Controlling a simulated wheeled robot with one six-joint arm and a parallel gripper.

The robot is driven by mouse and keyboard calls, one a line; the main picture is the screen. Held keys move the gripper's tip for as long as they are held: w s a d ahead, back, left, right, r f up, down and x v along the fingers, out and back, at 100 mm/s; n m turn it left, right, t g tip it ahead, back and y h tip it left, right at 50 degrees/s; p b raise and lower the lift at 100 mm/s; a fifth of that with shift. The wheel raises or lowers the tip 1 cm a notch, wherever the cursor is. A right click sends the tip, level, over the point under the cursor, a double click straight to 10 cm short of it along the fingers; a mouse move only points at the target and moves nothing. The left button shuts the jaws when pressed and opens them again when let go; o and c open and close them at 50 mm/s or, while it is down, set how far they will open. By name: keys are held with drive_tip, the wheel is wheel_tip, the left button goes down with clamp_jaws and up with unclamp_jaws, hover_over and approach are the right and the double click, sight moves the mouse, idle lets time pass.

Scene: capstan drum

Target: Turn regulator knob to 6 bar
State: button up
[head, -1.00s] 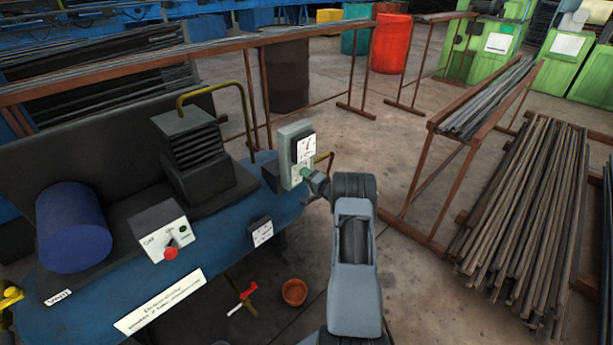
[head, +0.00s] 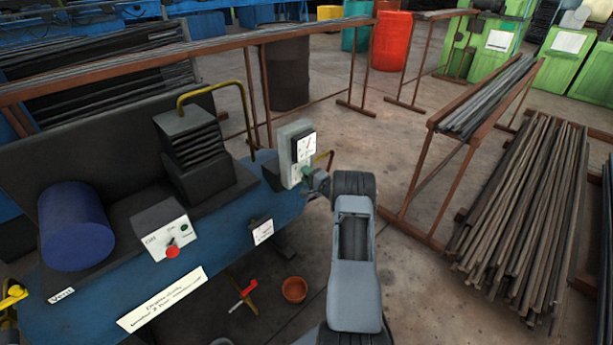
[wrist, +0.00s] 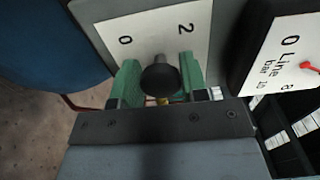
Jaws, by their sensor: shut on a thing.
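The regulator box (head: 284,150) is a grey upright unit at the right end of the blue bench, with a white gauge face (head: 306,147) on its front. My gripper (head: 308,172) is at the lower front of this box. In the wrist view the dark round knob (wrist: 160,79) sits between the two green fingers of my gripper (wrist: 160,86), which are shut on it. Behind the knob is a white scale plate (wrist: 150,32) marked 0 and 2. The wrist view shows the line gauge (wrist: 288,62) with a red needle at the right. The knob is hidden in the head view.
A control box with a red button (head: 173,252) and a blue drum (head: 75,227) stand on the bench, left of my arm. A red-handled valve (head: 246,290) and an orange-brown pot (head: 294,289) are low beside my arm. A rack of bars (head: 490,100) stands to the right.

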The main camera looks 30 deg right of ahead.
drive_tip(key=o, duration=0.9)
drive_tip(key=s, duration=0.4)
drive_tip(key=s+d+p, duration=0.1)
drive_tip(key=s, duration=0.4)
drive_tip(key=s+d, duration=0.1)
drive_tip(key=s, duration=0.3)
drive_tip(key=shift+s+d, duration=0.2)
drive_tip(key=shift+s, duration=0.1)
